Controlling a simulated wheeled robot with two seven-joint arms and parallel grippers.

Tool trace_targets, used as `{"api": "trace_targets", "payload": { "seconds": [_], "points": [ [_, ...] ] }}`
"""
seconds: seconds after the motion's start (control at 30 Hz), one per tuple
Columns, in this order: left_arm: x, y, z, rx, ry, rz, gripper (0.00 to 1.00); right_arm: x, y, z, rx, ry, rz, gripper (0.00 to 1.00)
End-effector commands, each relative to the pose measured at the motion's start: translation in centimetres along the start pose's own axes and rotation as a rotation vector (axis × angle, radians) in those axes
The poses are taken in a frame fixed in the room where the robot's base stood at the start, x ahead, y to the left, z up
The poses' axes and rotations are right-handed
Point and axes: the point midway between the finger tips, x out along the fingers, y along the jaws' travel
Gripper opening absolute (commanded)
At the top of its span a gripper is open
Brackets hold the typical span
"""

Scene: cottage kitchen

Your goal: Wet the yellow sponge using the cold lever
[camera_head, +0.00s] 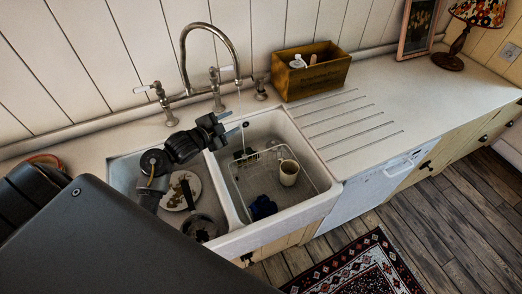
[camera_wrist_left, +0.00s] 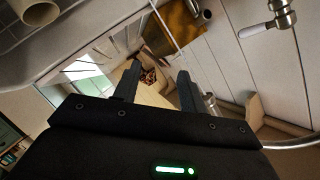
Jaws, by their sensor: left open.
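The tap (camera_head: 212,32) is a tall curved metal spout behind the double sink, with white-handled levers, one at left (camera_head: 145,88) and one at right (camera_head: 222,69). I cannot tell which is cold. A thin stream of water (camera_head: 239,101) falls from the spout; it shows as a pale line in the left wrist view (camera_wrist_left: 165,26). My left gripper (camera_head: 229,125) is open over the sink, close to the stream, its fingers pointing right. Its fingers (camera_wrist_left: 158,73) show apart in the wrist view. I cannot make out the yellow sponge in either view.
The right basin holds a wire rack (camera_head: 242,186), a cream mug (camera_head: 288,173) and a dark blue item (camera_head: 263,207). The left basin holds a plate (camera_head: 181,189) and a dark pan (camera_head: 199,225). A mustard box (camera_head: 315,76) stands behind the clear ribbed drainboard (camera_head: 345,117).

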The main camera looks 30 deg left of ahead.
Motion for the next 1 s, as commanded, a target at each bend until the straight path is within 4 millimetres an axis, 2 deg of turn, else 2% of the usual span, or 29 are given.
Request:
{"api": "trace_targets", "payload": {
  "seconds": [0.13, 0.5, 0.7, 1.0],
  "points": [
    [0.7, 3.0, -1.4, -0.142, 0.046, 0.05, 0.42, 0.0, -0.3, 1.1, 0.0, -0.015, -0.003, 0.36],
    [1.5, 9.2, -4.7, -0.48, 0.13, 0.178, 0.42, 0.3, -0.9, 0.3, 0.004, -0.006, -0.01, 0.36],
    [1.6, 11.2, -5.9, -0.589, 0.15, 0.225, 0.42, 0.3, -0.9, 0.3, 0.004, -0.005, -0.01, 0.36],
    [1.6, 11.8, -6.3, -0.632, 0.156, 0.242, 0.42, 0.3, -0.5, 0.3, 0.002, -0.004, -0.005, 0.36]
  ]
}}
